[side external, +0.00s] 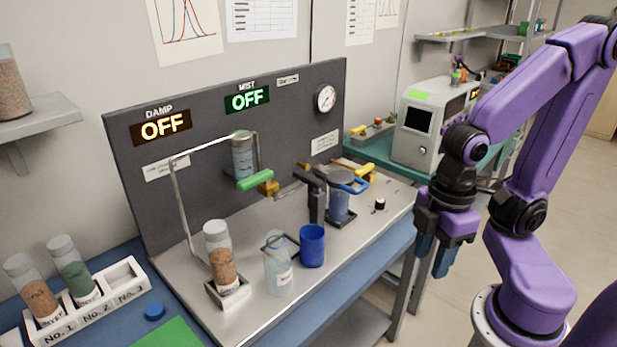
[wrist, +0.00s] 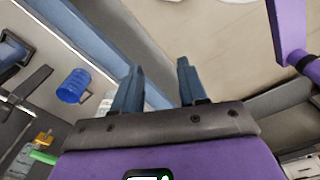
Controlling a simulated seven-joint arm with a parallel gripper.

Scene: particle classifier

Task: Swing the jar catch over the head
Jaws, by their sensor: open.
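A blue jar (side external: 339,206) stands under a dark round head (side external: 341,177) at the right of the bench rig. A blue loop (side external: 355,187), which looks like the jar catch, sticks out at the head's right side. I cannot tell whether it lies over the head or beside it. Yellow parts (side external: 368,172) sit just behind. My gripper (side external: 433,266) is open and empty, pointing down off the bench's right edge, clear of the jar and head. In the wrist view its two blue fingers (wrist: 159,68) are apart with nothing between them.
A blue cup (side external: 312,246), a clear bottle (side external: 278,272) and a brown-filled jar (side external: 221,262) stand in front. A dark upright post (side external: 316,204) is close to the head's left. The bench's right end is mostly clear.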

